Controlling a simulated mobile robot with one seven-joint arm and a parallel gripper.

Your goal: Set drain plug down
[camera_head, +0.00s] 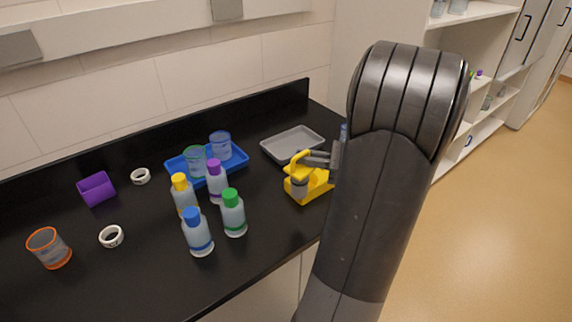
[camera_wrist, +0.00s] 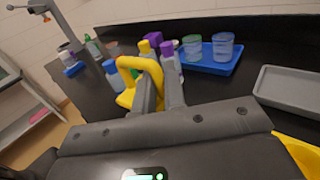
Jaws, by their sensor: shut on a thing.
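My gripper (camera_head: 318,157) is shut on a yellow looped handle, which I take to be the drain plug (camera_head: 297,160). In the head view it is over the right part of the black counter, just in front of the grey tray. A yellow body (camera_head: 317,186) with a greyish cylinder at its left sits directly below the handle; I cannot tell whether the two are joined or whether it touches the counter. In the wrist view the yellow loop (camera_wrist: 150,67) shows at the fingers (camera_wrist: 160,88). The fingers and my arm hide part of it.
The empty grey tray (camera_head: 276,151) is behind the gripper. The blue tray (camera_head: 237,167) holds clear cups. Several capped bottles (camera_head: 200,238) stand left of the gripper. A purple box (camera_head: 96,188), white rings (camera_head: 111,236) and an orange-rimmed cup (camera_head: 50,252) are further left. The front right counter is clear.

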